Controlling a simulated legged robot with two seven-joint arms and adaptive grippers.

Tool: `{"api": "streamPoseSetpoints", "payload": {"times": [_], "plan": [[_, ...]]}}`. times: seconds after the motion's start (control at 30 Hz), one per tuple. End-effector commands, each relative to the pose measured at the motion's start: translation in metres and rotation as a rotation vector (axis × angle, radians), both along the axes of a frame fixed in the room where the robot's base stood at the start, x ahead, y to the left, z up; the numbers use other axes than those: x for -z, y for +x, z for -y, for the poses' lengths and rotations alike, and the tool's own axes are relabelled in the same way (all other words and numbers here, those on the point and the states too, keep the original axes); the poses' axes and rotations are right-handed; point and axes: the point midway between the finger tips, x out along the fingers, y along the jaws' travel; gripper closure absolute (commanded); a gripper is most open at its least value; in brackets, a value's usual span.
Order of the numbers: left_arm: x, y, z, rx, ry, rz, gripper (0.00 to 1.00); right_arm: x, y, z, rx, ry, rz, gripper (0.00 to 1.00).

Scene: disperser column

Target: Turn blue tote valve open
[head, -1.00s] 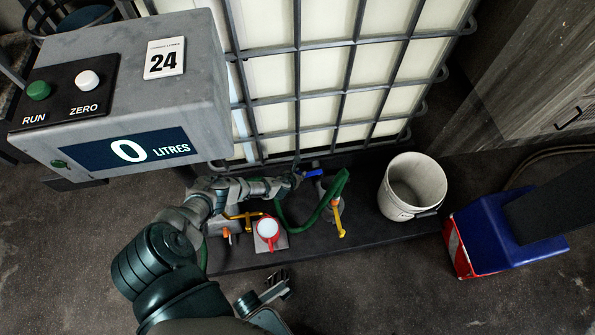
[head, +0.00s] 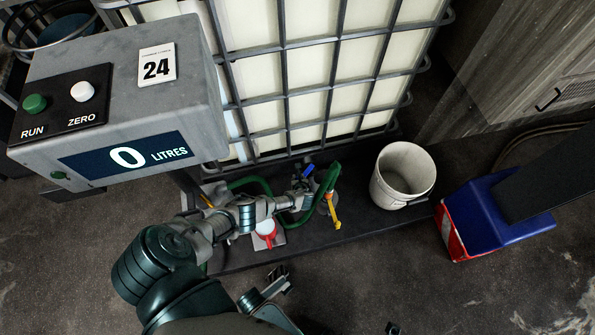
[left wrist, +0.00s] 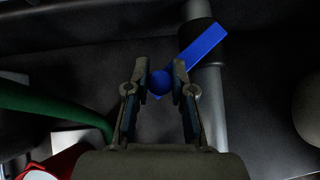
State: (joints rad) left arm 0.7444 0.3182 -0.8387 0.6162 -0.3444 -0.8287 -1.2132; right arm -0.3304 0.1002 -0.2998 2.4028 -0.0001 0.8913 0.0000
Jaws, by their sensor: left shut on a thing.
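The blue tote valve handle (head: 309,171) is at the foot of the caged tote, slanting up and right in the head view. In the left wrist view its flat blue bar (left wrist: 205,45) lies at a slant across a grey pipe (left wrist: 205,95). Its rounded blue end sits between the fingertips of my left gripper (left wrist: 160,78), which is shut on it. In the head view my left gripper (head: 303,188) reaches in from the left, and its wrist partly hides the fingers. My right gripper (head: 280,281) seems to be low at bottom centre, small and dark, its jaws unclear.
A green hose (head: 322,190) and a yellow-handled valve (head: 332,211) are just right of my left gripper. A red and white item (head: 267,230) is below my forearm. A white bucket (head: 402,175) stands to the right. A control box (head: 115,95) reads 0 litres.

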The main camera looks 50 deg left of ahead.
Motion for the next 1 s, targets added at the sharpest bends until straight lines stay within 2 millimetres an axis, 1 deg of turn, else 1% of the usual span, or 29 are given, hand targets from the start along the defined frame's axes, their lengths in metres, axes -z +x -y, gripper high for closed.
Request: {"api": "streamPoseSetpoints", "payload": {"times": [0.4, 0.43, 0.47, 0.5, 0.53, 0.8, 0.87, 1.0], "plan": [[0.0008, 0.0, 0.0016, -0.007, -0.002, 0.0, 1.0, -0.001, 0.0001, 0.0003, 0.001, 0.001, 0.002, 0.44], [0.0008, 0.0, 0.0016, -0.007, -0.002, 0.0, 0.72, -0.0007, 0.0002, 0.0002, 0.001, 0.001, 0.001, 0.44], [0.0008, 0.0, 0.0016, -0.006, -0.002, -0.001, 0.64, -0.0004, 0.0003, 0.0002, 0.001, 0.001, 0.001, 0.44], [0.0007, 0.0001, 0.0016, -0.006, -0.002, -0.001, 0.54, -0.0001, 0.0005, 0.0001, 0.0, 0.001, 0.0, 0.44], [0.0007, 0.0, 0.0016, -0.006, -0.002, -0.001, 0.5, 0.0003, 0.0007, 0.0, 0.0, 0.001, -0.001, 0.44], [0.0001, 0.0001, 0.0011, -0.007, -0.002, 0.001, 0.5, 0.0021, 0.0016, -0.0002, 0.003, 0.002, -0.008, 0.44], [-0.0004, 0.0, 0.0016, -0.007, -0.002, 0.001, 0.5, 0.0006, -0.0008, 0.0, 0.002, 0.002, -0.004, 0.44], [-0.0042, -0.0021, 0.0056, -0.007, -0.002, 0.002, 0.5, 0.0001, -0.0013, 0.0, 0.002, 0.001, -0.003, 0.44]]}}
